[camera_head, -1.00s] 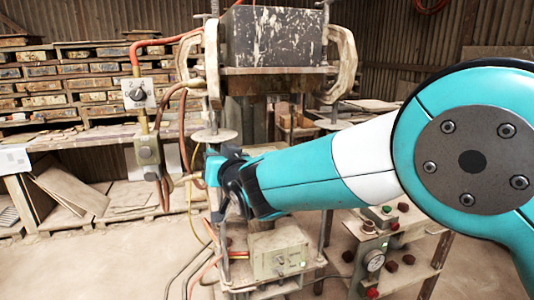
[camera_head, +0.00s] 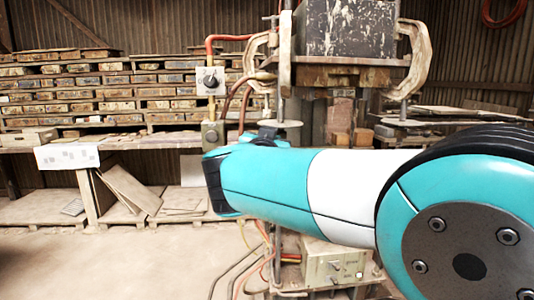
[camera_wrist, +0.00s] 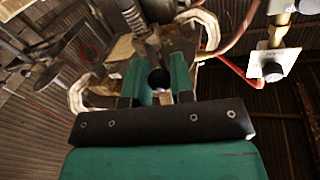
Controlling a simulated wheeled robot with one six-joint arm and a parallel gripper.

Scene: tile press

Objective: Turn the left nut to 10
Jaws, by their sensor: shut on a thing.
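The left nut (camera_wrist: 159,79) shows in the wrist view as a dark round end between the two fingers. A threaded rod (camera_wrist: 137,22) runs away above it. My gripper (camera_wrist: 157,92) has its teal fingers closed on the nut from either side. In the head view my gripper (camera_head: 268,136) is just under the round plate (camera_head: 285,123) on the press's left rod, mostly hidden behind my forearm. The nut is hidden there, and no number scale is readable in either view.
The press block (camera_head: 350,28) stands above between pale curved clamps. A switch box (camera_head: 210,81) with orange hose is close on the left. Below is a beige control box (camera_head: 335,265). Shelves of tiles (camera_head: 80,90) line the back wall. The floor at left is clear.

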